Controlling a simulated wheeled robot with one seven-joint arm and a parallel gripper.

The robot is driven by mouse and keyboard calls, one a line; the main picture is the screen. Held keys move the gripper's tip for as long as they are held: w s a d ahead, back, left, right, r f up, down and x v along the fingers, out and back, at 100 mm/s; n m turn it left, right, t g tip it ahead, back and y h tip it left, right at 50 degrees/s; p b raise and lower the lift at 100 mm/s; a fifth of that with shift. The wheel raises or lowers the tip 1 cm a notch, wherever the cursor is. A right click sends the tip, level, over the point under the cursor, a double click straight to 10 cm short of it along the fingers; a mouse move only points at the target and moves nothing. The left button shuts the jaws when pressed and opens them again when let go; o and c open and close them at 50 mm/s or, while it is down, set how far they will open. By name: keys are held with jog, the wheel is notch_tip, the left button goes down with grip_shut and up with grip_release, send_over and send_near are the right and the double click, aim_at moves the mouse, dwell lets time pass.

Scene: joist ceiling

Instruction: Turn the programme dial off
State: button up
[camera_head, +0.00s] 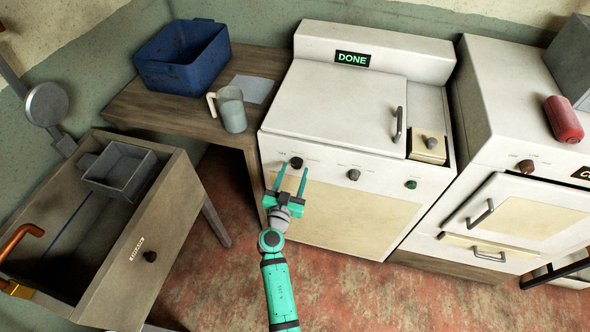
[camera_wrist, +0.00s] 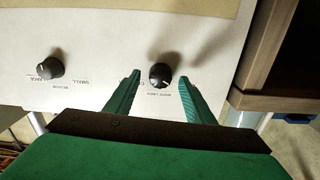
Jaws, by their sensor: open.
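The white washing machine (camera_head: 345,100) has a dark round dial (camera_head: 296,162) at the left of its front panel, apparently the programme dial. It also shows in the wrist view (camera_wrist: 160,75), with a pale mark on its edge and small upside-down lettering around it, too small to read surely. My gripper (camera_head: 292,178) is open, its two green fingers pointing at the panel. In the wrist view the dial appears between the fingertips; I cannot tell whether they touch it. A second dial (camera_head: 353,174), with size lettering in the wrist view (camera_wrist: 50,68), sits right of it.
A display (camera_head: 352,59) on the machine reads DONE. A green button (camera_head: 411,184) is at the panel's right. A wooden table (camera_head: 150,108) with a blue crate (camera_head: 183,60) and jug (camera_head: 231,110) stands left. An open drawer (camera_head: 160,215) is nearer left; a cooker (camera_head: 520,110) stands right.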

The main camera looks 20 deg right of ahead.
jog(key=shift+x, duration=0.85)
jog(key=c, duration=1.1)
jog(key=shift+o, duration=0.2)
